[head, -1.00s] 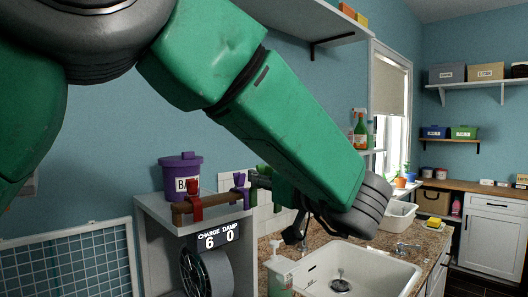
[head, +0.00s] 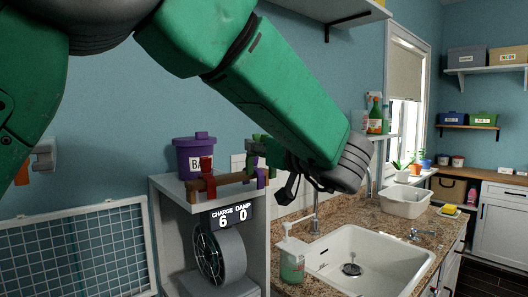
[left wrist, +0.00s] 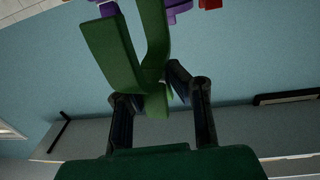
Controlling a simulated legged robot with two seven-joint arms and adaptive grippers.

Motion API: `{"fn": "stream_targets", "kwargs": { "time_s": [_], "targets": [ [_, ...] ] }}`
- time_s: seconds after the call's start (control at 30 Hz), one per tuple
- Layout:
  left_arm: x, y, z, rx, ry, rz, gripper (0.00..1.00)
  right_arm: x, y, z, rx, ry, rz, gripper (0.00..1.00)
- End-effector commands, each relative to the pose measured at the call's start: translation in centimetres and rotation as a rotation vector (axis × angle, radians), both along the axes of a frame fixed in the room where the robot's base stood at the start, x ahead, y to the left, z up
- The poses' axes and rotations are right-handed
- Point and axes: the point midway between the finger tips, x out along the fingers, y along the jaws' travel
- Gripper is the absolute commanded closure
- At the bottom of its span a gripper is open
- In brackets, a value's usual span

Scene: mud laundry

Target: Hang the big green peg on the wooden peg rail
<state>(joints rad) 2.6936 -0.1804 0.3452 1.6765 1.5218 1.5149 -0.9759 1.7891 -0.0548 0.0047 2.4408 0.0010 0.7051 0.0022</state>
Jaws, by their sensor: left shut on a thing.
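The big green peg (left wrist: 128,62) is held between the black fingers of my left gripper (left wrist: 155,90), filling the middle of the left wrist view. In the head view my left gripper (head: 277,160) is partly behind my forearm, and a small part of the green peg (head: 256,148) shows just above the right end of the wooden peg rail (head: 230,179). I cannot tell whether peg and rail touch. A red peg (head: 207,172) and a purple peg (head: 262,176) are on the rail. Red (left wrist: 210,3) and purple (left wrist: 178,8) pieces also show at the wrist view's top edge. My right gripper is not in view.
A purple lidded bin (head: 194,158) stands behind the rail on a grey cabinet (head: 167,188). A soap bottle (head: 292,262) and a white sink (head: 385,250) are to the right. A wall shelf (head: 335,14) hangs above my forearm. A gridded panel (head: 75,255) is at lower left.

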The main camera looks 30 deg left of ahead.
Motion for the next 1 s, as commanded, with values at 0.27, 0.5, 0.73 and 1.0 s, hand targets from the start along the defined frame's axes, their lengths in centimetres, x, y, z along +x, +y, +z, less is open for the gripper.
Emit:
{"fn": "stream_targets", "kwargs": {
  "time_s": [0.27, 0.5, 0.73, 1.0],
  "targets": [
    [0.8, 2.3, -0.1, -0.003, -0.001, 0.001, 1.0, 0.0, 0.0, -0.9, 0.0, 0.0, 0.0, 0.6],
    [1.6, 4.0, -0.1, -0.001, 0.0, 0.001, 1.0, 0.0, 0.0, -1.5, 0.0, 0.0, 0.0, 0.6],
    [2.3, 5.6, -0.1, 0.0, -0.001, 0.001, 1.0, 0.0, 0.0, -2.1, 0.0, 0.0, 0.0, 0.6],
    [3.1, 7.6, -0.1, 0.0, -0.001, 0.001, 1.0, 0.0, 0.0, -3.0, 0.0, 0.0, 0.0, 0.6]
  ]
}}
